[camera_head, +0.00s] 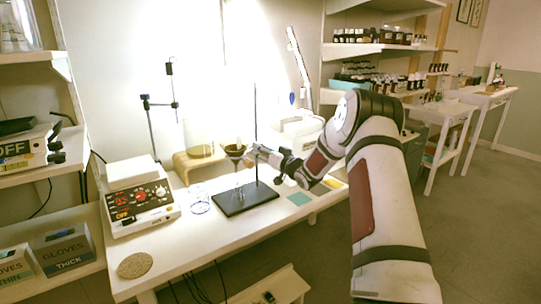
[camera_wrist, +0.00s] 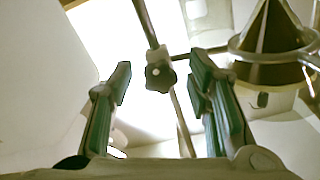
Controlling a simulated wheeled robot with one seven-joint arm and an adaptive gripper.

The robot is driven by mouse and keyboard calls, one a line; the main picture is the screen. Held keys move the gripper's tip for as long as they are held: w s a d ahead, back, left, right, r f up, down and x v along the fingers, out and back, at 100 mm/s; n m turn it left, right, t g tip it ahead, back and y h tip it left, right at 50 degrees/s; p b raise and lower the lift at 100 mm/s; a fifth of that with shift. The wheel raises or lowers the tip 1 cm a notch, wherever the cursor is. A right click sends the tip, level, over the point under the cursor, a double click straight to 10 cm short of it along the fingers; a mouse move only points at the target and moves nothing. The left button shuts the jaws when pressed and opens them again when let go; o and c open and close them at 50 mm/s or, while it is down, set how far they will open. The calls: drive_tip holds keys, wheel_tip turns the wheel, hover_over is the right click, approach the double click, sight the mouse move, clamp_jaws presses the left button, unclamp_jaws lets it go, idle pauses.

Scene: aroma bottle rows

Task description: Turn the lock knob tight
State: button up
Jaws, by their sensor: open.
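The lock knob (camera_wrist: 160,77) is a small black lobed knob with a pale centre, on a clamp block on the upright rod (camera_wrist: 146,22). My gripper (camera_wrist: 160,72) is open in the wrist view. Its green-padded fingers stand to the left and right of the knob, with clear gaps on both sides. In the head view my gripper (camera_head: 257,152) is beside the stand rod (camera_head: 255,108), and the knob cannot be made out there. A ring (camera_wrist: 250,58) at the right holds a dark cone-shaped funnel (camera_wrist: 272,28), also seen in the head view (camera_head: 235,149).
The stand's black base (camera_head: 245,198) sits on the white bench (camera_head: 180,235). A glass beaker (camera_head: 200,203) and a device with a red display (camera_head: 140,203) are left of it. Coloured mats (camera_head: 299,199) lie to the right.

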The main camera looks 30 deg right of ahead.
drive_tip(key=s, duration=1.1)
drive_tip(key=shift+s+d, duration=0.2)
drive_tip(key=shift+s, duration=0.1)
drive_tip(key=s+a+r+n+g+h, duration=0.1)
drive_tip(key=s+a+r+g+h, duration=0.1)
drive_tip(key=s+a+r+g, duration=0.35)
drive_tip(key=s+a+r+g+h, duration=0.2)
drive_tip(key=s+a+r+g, duration=0.15)
drive_tip(key=s+a, duration=0.45)
drive_tip(key=s+a+f+n+g+y, duration=0.1)
drive_tip(key=s+a+g, duration=0.1)
drive_tip(key=s+a, duration=0.65)
drive_tip(key=s+a+g+y, duration=0.1)
drive_tip(key=s+a+g, duration=0.2)
drive_tip(key=s, duration=1.1)
drive_tip(key=s+a+f+n+g+y, duration=0.1)
drive_tip(key=s+a+g, duration=0.1)
drive_tip(key=s+a, duration=0.65)
drive_tip(key=s+d+r+t+p, duration=0.1)
drive_tip(key=r+p, duration=0.6)
drive_tip(key=r, duration=0.1)
drive_tip(key=s+d+r+t+p, duration=0.1)
drive_tip(key=s+r+p, duration=0.1)
drive_tip(key=r+p, duration=0.5)
drive_tip(key=shift+d+r, duration=0.3)
drive_tip(key=shift+r, duration=0.05)
